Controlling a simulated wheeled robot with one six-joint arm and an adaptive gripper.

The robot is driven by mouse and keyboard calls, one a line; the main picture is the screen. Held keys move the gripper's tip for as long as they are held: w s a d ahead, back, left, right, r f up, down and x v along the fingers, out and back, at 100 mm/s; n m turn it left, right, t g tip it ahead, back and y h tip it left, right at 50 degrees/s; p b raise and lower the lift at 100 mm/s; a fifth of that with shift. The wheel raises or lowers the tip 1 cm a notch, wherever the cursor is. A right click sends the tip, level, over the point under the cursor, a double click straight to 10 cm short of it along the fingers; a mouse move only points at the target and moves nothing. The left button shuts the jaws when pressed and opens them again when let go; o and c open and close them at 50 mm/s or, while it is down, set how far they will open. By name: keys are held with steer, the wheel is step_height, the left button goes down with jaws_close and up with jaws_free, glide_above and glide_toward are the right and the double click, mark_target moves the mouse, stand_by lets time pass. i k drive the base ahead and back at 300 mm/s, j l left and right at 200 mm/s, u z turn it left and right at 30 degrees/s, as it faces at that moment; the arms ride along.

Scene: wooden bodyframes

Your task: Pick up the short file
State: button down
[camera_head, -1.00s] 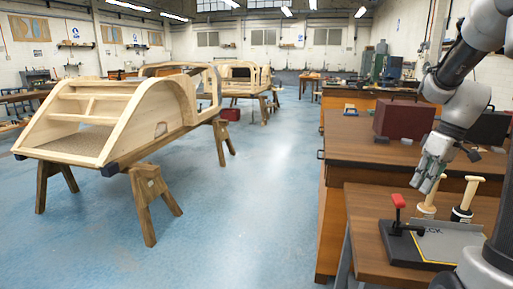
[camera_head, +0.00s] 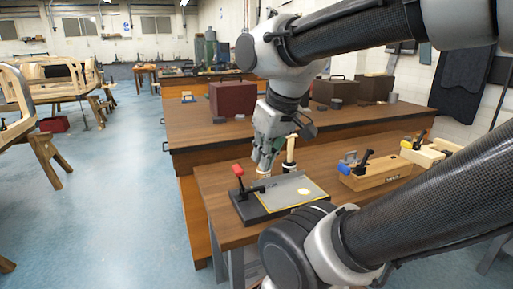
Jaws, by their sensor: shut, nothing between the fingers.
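Two upright cream-handled tools stand at the back of the near bench. One cream handle (camera_head: 290,148) shows clear with a dark collar below it, just right of my gripper. The other is mostly hidden behind my fingers, with only a pale bit of it near the bench top. I cannot tell which of them is the short file. My gripper (camera_head: 264,162) points down over the bench, its fingers together and nothing seen between them. Its fingertips are close to the hidden handle; I cannot tell whether they touch.
A dark clamp board with a red-knobbed lever (camera_head: 239,171) and a grey plate (camera_head: 296,191) lies in front of the gripper. A wooden fixture (camera_head: 375,173) stands to the right. A dark red box (camera_head: 232,98) sits on the bench behind. Blue floor is open at left.

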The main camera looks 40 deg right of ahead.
mark_target(353, 159)
steer(key=z, duration=1.8)
